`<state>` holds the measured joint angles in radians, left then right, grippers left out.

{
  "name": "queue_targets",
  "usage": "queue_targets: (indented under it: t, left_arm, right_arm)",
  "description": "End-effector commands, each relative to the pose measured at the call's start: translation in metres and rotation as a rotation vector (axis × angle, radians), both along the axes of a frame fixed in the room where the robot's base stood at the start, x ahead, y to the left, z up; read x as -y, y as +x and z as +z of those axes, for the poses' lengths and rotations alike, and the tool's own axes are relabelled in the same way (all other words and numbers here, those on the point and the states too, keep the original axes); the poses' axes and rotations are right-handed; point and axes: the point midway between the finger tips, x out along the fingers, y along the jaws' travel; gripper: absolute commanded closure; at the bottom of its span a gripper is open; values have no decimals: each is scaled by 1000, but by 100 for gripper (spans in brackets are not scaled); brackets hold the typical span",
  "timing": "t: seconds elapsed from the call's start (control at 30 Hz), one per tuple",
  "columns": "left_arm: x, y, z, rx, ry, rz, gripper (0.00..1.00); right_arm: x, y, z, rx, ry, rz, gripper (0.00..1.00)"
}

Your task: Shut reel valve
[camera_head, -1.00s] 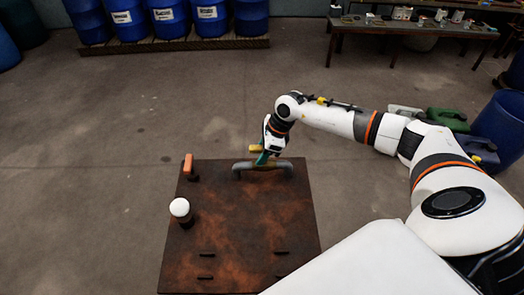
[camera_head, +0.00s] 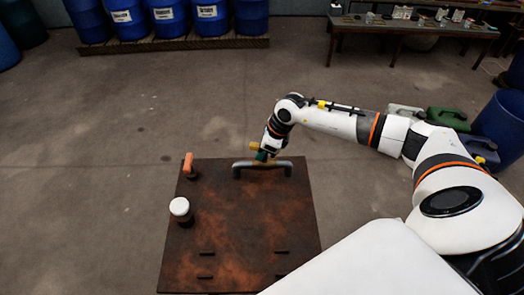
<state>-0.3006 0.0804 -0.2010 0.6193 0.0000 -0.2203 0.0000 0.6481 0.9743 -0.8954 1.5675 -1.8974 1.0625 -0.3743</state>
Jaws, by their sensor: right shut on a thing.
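A rust-brown panel (camera_head: 240,225) lies below me in the middle of the view. A grey bent pipe (camera_head: 240,168) arches along its far edge, with a small yellow valve handle (camera_head: 254,145) at its middle. My right gripper (camera_head: 263,156) reaches down to this handle from the right and is shut on it. Its fingertips are small, and they partly hide the handle and the pipe. I cannot read the valve's exact position. My left gripper is not in view.
An orange-handled fitting (camera_head: 188,163) stands at the panel's far left corner and a white-topped knob (camera_head: 180,206) at its left edge. Blue drums (camera_head: 130,18) stand on a pallet behind. A bench (camera_head: 415,25) is at the back right. The floor left of the panel is clear.

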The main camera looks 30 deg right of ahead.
Motion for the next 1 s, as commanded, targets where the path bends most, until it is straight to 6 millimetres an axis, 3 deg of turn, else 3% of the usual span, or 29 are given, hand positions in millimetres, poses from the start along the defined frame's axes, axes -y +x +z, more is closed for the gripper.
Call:
queue_targets:
  t: [0.47, 1.0]
  left_arm:
    - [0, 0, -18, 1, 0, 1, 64]
    - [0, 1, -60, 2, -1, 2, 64]
  right_arm:
    - [2, 3, -1, 6, 0, -448, 100]
    - [6, 4, -2, 7, 2, -960, 100]
